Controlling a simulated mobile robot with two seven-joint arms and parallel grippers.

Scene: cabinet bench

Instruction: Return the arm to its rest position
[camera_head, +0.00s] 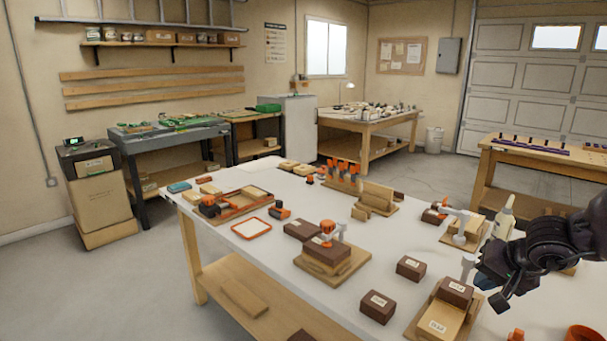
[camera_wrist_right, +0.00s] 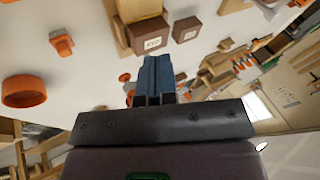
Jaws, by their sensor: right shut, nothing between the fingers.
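My right gripper (camera_head: 487,282) comes in from the right edge in the head view, held above the right part of the white bench (camera_head: 330,240). Its blue fingers show in the right wrist view (camera_wrist_right: 155,75), closed together with nothing between them. A brown block with a label (camera_head: 455,292) rests on a wooden fixture just left of the gripper, apart from it. My left arm and gripper do not show in either view.
An orange ring (camera_wrist_right: 23,91) lies on the bench. Open floor (camera_head: 170,270) is at the left.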

